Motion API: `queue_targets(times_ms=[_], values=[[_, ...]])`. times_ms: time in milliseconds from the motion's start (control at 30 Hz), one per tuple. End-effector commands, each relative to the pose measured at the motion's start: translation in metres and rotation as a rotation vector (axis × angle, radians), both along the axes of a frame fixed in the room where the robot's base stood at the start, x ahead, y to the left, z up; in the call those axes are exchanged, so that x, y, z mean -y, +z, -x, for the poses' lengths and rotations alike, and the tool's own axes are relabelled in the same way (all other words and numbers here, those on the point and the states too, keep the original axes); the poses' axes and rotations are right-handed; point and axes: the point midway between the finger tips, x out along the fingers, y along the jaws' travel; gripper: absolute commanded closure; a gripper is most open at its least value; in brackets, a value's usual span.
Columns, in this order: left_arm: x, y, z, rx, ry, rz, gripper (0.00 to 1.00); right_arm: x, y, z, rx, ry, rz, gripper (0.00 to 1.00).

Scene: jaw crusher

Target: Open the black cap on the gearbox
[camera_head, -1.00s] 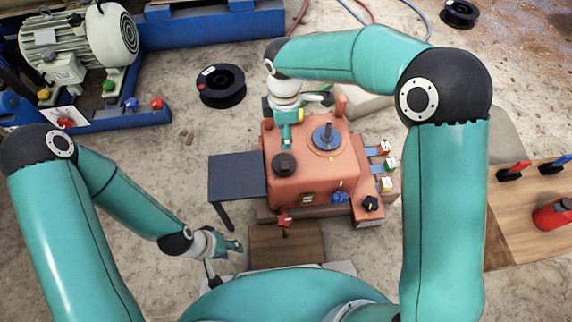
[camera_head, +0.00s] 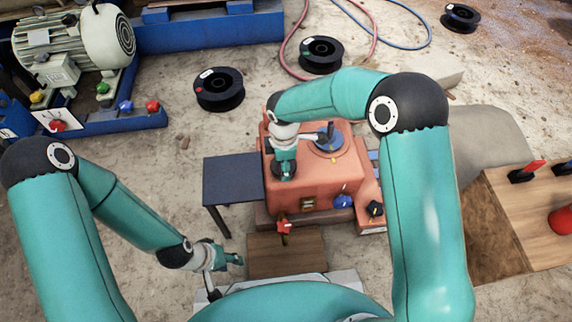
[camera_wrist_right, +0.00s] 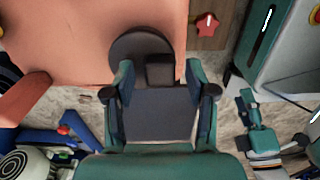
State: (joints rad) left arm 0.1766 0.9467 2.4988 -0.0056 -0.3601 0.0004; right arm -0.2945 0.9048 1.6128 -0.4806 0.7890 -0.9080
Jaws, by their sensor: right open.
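The orange gearbox (camera_head: 315,187) stands in the middle of the head view. Its round black cap (camera_head: 286,175) is on top at the front left, partly hidden by my right gripper (camera_head: 285,161). In the right wrist view, the cap (camera_wrist_right: 133,45) is a dark disc with a square block on it. The open fingers of my right gripper (camera_wrist_right: 160,78) reach either side of this block; contact cannot be told. My left gripper (camera_head: 233,259) is low at the front left, away from the gearbox; its jaw opening is unclear.
A blue disc with a handle (camera_head: 328,141) sits on the gearbox top. A dark side table (camera_head: 232,179) adjoins its left side. A red knob (camera_head: 284,226), a blue knob (camera_head: 343,202) and a black knob (camera_head: 375,208) are at the front. A wooden table (camera_head: 520,220) is at right.

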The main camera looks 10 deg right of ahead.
Motion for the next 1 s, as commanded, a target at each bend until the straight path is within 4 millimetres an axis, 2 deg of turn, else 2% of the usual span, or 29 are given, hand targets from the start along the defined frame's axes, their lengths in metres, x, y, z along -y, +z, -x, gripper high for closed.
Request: queue_targets(times_ms=[200,533,833,1000], values=[[0.0,0.0,0.0,0.0,0.0,0.0,0.6,0.0,0.0,0.0,0.0,0.0,0.0,0.45],[0.0,0.0,0.0,0.0,0.0,0.0,0.6,0.0,0.0,0.0,0.0,0.0,0.0,1.0],[0.0,0.003,0.0,0.0,0.0,0.0,0.6,0.0,0.002,-0.001,-0.003,0.0,0.001,1.0],[0.0,0.025,0.0,0.0,0.0,0.0,0.6,0.001,0.01,-0.004,-0.046,-0.003,0.004,1.0]])
